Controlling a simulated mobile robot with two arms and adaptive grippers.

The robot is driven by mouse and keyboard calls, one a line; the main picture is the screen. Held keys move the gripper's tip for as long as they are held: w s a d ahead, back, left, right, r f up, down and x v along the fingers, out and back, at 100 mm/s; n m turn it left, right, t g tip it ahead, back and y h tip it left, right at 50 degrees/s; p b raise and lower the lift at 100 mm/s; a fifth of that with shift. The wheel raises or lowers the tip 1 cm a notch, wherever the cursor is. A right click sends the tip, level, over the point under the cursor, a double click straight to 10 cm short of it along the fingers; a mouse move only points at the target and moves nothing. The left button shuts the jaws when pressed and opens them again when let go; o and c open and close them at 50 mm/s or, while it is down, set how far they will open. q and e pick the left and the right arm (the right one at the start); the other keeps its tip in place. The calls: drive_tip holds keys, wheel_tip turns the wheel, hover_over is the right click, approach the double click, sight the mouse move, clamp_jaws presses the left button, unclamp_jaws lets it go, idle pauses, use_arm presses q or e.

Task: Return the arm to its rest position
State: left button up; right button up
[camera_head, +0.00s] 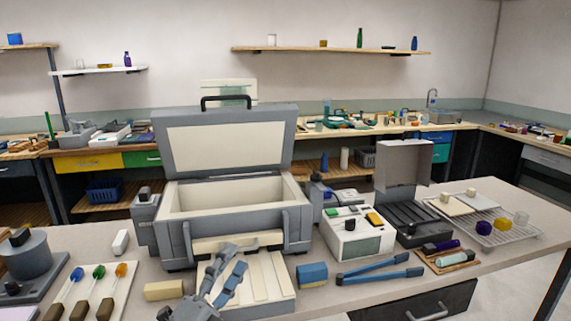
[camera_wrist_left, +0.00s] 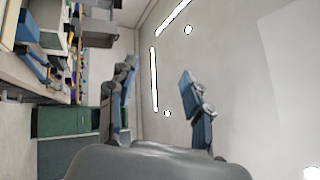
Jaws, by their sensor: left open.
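My left gripper (camera_head: 229,264) is in the lower middle of the head view, in front of the open grey box. Its blue-padded fingers are apart with nothing between them. In the left wrist view my left gripper (camera_wrist_left: 158,70) is also open and empty, with plain wall and ceiling lights behind the gap. The glass rods with blue (camera_head: 77,274), green (camera_head: 99,272) and amber (camera_head: 121,270) ends lie on a pale board at the lower left, clear of the gripper. My right gripper is not in view.
The grey box (camera_head: 178,220) has its lid raised. A slatted cream tray (camera_head: 268,285) lies close to my left gripper. A blue block (camera_head: 312,274), blue tongs (camera_head: 380,271), a white device (camera_head: 345,246) and a wire rack (camera_head: 515,242) stand to the right.

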use_arm(q)
drive_tip(key=s+a+f+n+g+y, duration=0.35)
drive_tip(key=a+f+n+y, duration=0.2)
drive_tip(key=f+n, duration=0.3)
drive_tip(key=s+a+f+n+g+y, duration=0.3)
drive_tip(key=s+a+f+n+y, duration=0.25)
drive_tip(key=f, duration=0.45)
drive_tip(key=s+f+n+g+h, duration=0.1)
drive_tip(key=s+f+n+g, duration=0.4)
drive_tip(key=s, duration=0.5)
drive_tip(key=s+f+n+g, duration=0.2)
drive_tip(key=s+f+g, duration=0.3)
drive_tip(key=s+f, duration=0.4)
wheel_tip(320, 180, down, 23)
drive_tip(key=s+g, duration=0.1)
drive_tip(key=s, duration=0.1)
drive_tip(key=s+a+f+g, duration=0.1)
drive_tip(key=s+a+f, duration=0.1)
drive_tip(key=s+f, duration=1.5)
drive_tip(key=shift+a+f, duration=0.2)
drive_tip(key=shift+f, duration=0.05)
